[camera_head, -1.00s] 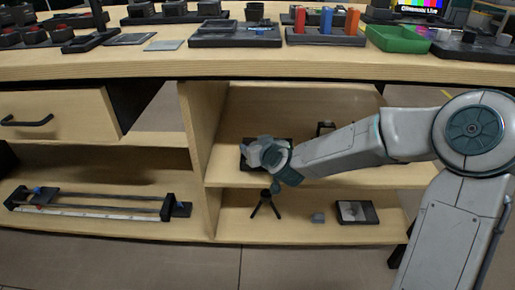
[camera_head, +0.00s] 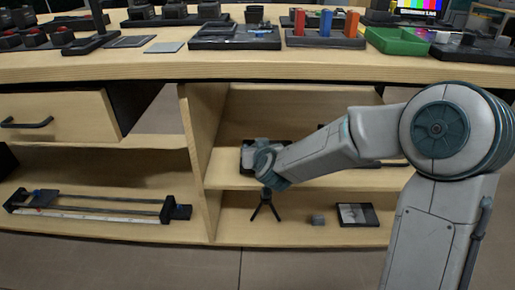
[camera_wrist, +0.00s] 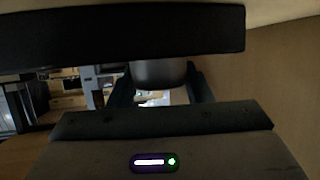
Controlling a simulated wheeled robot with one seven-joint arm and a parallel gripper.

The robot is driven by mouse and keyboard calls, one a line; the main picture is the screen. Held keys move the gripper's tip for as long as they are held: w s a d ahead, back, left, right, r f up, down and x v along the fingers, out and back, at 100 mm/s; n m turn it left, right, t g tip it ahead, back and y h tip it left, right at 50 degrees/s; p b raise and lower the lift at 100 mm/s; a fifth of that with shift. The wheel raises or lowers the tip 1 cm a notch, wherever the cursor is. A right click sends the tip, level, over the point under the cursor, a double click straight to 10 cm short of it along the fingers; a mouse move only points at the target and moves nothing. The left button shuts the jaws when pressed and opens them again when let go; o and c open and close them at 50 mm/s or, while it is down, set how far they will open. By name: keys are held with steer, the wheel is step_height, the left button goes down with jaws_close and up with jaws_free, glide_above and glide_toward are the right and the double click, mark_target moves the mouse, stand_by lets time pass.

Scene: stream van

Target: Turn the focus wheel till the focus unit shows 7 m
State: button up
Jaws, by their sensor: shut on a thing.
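A dark unit (camera_head: 247,160), apparently the focus unit, sits on the middle shelf in the head view. My wrist covers most of it, and no distance reading can be made out. My gripper (camera_head: 259,150) is at this unit, with its fingers hidden in the head view. In the wrist view, a grey rounded knob (camera_wrist: 158,75), likely the focus wheel, sits between the fingers of my gripper (camera_wrist: 160,88). The gripper is shut on it. A black bar-like part (camera_wrist: 120,38) crosses the top of the wrist view and hides what lies behind.
Below are a small black tripod (camera_head: 265,206), a small grey block (camera_head: 318,220) and a framed dark panel (camera_head: 357,214). A wooden divider (camera_head: 202,165) stands close left of my wrist. The tabletop (camera_head: 250,65) overhangs the shelf. A slider rail (camera_head: 100,205) lies lower left.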

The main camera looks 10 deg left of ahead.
steer(key=shift+m+h, duration=0.3)
steer(key=shift+h, duration=0.1)
steer(key=o, duration=1)
steer(key=shift+s, duration=0.1)
steer(key=shift+p+v, duration=2.6)
steer(key=shift+v, duration=4.25)
steer(key=shift+f, duration=0.1)
